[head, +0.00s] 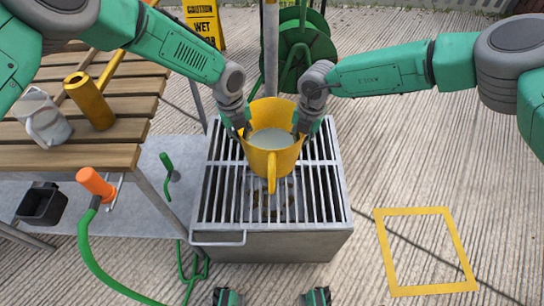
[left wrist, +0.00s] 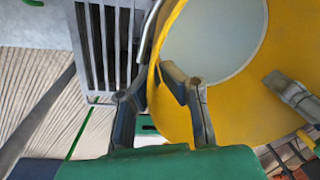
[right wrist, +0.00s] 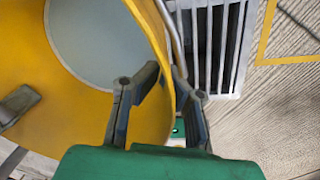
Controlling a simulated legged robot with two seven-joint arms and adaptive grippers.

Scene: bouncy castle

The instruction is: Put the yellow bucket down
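The yellow bucket (head: 257,160) is upright over the slatted metal grate (head: 325,200), with pale grey liquid inside and a yellow handle at its front. I cannot tell whether its base touches the slats. My left gripper (head: 243,132) is shut on the left side of its rim, one finger inside and one outside. My right gripper (head: 301,132) is shut on the right side of the rim in the same way. Each wrist view shows the fingers straddling the wall of the bucket, in the left wrist view (left wrist: 235,118) and in the right wrist view (right wrist: 105,78).
A yellow square outline (head: 462,262) lies on the clear concrete floor to the right. A wooden table (head: 65,157) with a pale mug (head: 42,117) and a yellow cylinder (head: 90,100) stands left. A green hose reel (head: 303,50) and a wet-floor sign (head: 204,22) are behind.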

